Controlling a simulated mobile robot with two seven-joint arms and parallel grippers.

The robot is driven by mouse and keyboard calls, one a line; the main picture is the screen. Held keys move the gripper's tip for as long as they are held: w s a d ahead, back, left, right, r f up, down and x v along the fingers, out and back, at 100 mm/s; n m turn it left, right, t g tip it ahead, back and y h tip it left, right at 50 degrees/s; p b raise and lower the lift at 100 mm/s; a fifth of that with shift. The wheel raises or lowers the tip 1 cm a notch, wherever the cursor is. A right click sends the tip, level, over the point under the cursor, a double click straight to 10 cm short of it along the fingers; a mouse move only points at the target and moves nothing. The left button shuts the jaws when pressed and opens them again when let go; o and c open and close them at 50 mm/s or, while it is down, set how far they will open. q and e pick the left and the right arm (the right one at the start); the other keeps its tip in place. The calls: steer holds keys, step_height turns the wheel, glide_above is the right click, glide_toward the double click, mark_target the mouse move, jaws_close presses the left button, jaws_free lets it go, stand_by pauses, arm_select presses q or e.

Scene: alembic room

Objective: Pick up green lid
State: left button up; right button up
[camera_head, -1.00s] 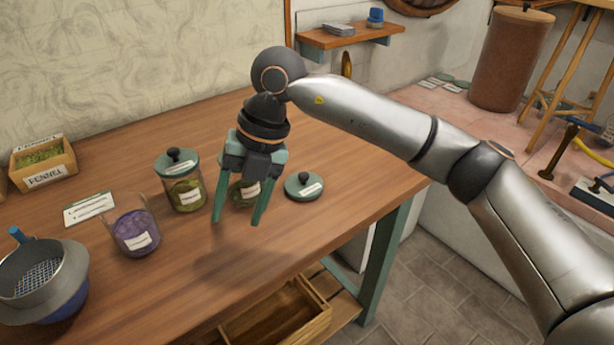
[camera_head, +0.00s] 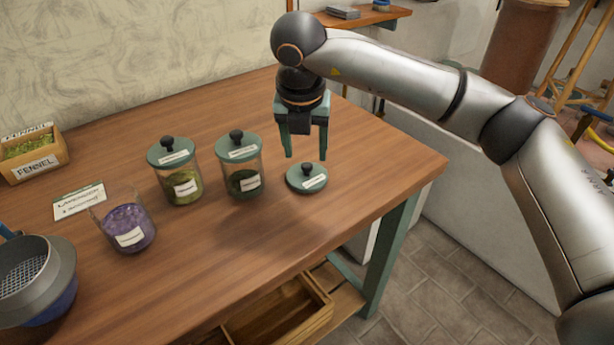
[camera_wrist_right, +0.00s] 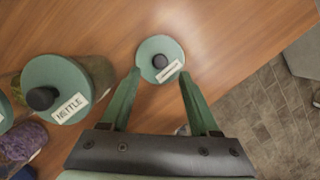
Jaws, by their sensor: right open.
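The loose green lid (camera_head: 306,178) lies flat on the wooden table, with a black knob and a white label. In the right wrist view the lid (camera_wrist_right: 150,72) lies just past and between the fingertips. My right gripper (camera_head: 306,156) is open and empty, pointing down above the lid. Its fingers (camera_wrist_right: 160,72) show apart in the wrist view. Two glass jars, one in the middle (camera_head: 180,186) and one nearer the lid (camera_head: 244,180), wear green lids of the same kind. An open jar of purple contents (camera_head: 128,226) has no lid. My left gripper is not in view.
A fennel box (camera_head: 34,156), a label card (camera_head: 78,202) and a grey sieve on a blue bowl (camera_head: 36,282) are on the left of the table. The table's right edge (camera_head: 420,185) is near the lid. The table front is clear.

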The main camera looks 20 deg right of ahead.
mark_target(307, 165)
steer(key=x, duration=0.4)
steer(key=shift+w+d+f, duration=0.1)
steer(key=shift+w+f, duration=0.15)
steer(key=shift+f, duration=0.1)
jaws_close()
